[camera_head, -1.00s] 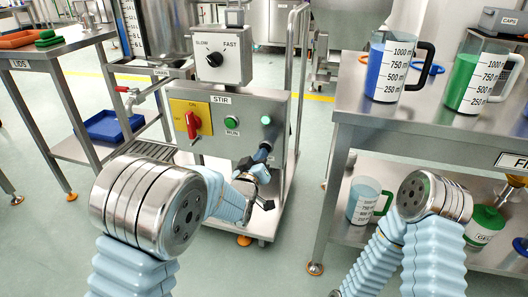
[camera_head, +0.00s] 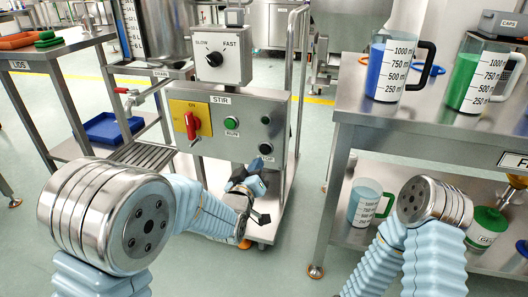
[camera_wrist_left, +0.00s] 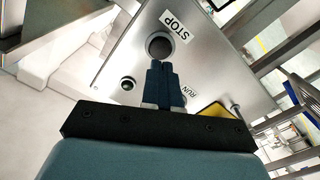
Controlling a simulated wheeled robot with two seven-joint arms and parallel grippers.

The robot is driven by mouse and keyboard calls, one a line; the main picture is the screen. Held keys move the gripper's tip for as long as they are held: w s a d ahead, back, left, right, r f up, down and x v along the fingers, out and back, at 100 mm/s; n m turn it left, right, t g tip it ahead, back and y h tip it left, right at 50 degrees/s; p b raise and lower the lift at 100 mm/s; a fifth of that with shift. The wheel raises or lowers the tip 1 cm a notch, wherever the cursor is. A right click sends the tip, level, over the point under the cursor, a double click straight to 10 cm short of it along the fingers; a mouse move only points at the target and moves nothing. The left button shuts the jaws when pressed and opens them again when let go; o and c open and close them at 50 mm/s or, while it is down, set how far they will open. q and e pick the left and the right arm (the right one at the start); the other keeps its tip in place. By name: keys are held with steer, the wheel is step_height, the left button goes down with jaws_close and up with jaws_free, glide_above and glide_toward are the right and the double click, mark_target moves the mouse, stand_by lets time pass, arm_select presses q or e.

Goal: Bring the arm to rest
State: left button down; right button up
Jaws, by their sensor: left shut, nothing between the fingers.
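My left gripper (camera_head: 256,167) is in front of the lower part of the stirrer's control panel (camera_head: 213,150), just below the STOP button (camera_head: 265,148). Its dark blue fingers are shut and empty. In the left wrist view, the fingers (camera_wrist_left: 163,85) point at the panel, just below the dark round STOP button (camera_wrist_left: 160,47). A small lamp (camera_head: 265,120) on the panel is dark. The RUN button (camera_head: 231,123) is green. My right arm shows at the lower right, but I do not see its gripper.
A steel bench (camera_head: 345,105) on the right holds a blue-filled jug (camera_head: 388,72) and a green-filled jug (camera_head: 468,82). A blue tray (camera_head: 108,128) lies on the left lower shelf. A red rotary switch (camera_head: 191,124) projects from the panel. The floor between panel and bench is clear.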

arm_select(q)
steer(key=s+a+f+g+y+p, duration=0.25)
steer(key=s+a+f+g, duration=0.25)
steer(key=f, duration=0.6)
steer(key=s+a+f+g+y+p, duration=0.1)
steer(key=s+a+f+g+p, duration=0.4)
steer(key=f, duration=0.7)
steer(key=s+f+g+h, duration=0.1)
steer(key=s+f+g, duration=0.2)
steer(key=s, duration=0.7)
steer(key=s+a+f+g+h+p, duration=0.1)
steer(key=s+f+g, duration=0.2)
steer(key=s, duration=0.6)
steer(key=shift+s+a+f+m, duration=0.2)
steer(key=shift+s+m, duration=0.1)
steer(key=shift+s, duration=0.1)
steer(key=shift+w, duration=0.1)
